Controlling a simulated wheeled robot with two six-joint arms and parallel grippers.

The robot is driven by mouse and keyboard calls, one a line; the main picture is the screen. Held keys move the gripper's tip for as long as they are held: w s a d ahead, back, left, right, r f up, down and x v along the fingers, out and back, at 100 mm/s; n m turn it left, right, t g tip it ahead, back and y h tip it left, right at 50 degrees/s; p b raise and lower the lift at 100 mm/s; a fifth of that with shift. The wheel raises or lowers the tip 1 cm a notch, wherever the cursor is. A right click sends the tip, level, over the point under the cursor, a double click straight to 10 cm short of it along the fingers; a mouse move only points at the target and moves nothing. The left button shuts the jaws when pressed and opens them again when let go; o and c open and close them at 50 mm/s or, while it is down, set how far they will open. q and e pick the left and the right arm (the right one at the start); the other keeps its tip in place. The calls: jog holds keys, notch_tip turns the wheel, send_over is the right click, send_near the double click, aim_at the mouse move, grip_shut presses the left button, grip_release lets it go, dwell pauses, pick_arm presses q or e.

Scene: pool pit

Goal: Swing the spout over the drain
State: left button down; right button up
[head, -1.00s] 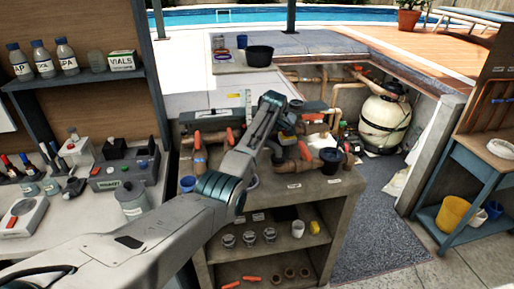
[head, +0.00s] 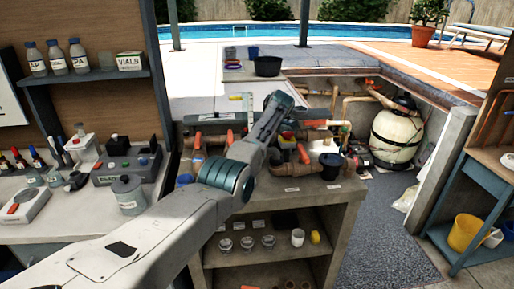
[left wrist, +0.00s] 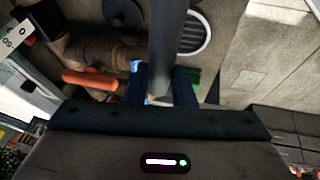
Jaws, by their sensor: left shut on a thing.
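My left gripper (left wrist: 165,85) shows in the left wrist view with its dark blue fingers shut around a grey pipe, which looks like the spout (left wrist: 163,45). The pipe runs up the picture, away from the fingers. Just right of it is a round slatted grille with a pale rim, which looks like the drain (left wrist: 195,33); the pipe's edge lies close beside it in this view. I cannot tell their heights or where the pipe's outlet is. In the head view my left arm reaches over the pipe bench and hides its fingers, the spout and the drain. My right gripper is not in view.
An orange-handled valve (left wrist: 88,79) and brown pipe lie left of the fingers in the wrist view. In the head view a black cup (head: 331,165) stands on the bench (head: 290,200). A side counter with bottles is at left. A white tank (head: 396,135) stands behind right.

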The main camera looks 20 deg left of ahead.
pick_arm(q)
jog(key=shift+s+d+n, duration=0.25)
jog(key=shift+s+n, duration=0.05)
jog(key=shift+n, duration=0.4)
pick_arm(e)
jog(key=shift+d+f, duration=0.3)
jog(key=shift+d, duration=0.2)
pick_arm(q)
jog(key=shift+g, duration=0.3)
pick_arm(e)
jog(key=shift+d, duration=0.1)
pick_arm(q)
jog(key=c, duration=1.2)
grip_release()
jog(key=shift+b, duration=0.3)
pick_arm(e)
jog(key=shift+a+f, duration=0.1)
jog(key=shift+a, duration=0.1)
pick_arm(q)
jog(key=b+v, duration=0.2)
jog(key=v, duration=0.9)
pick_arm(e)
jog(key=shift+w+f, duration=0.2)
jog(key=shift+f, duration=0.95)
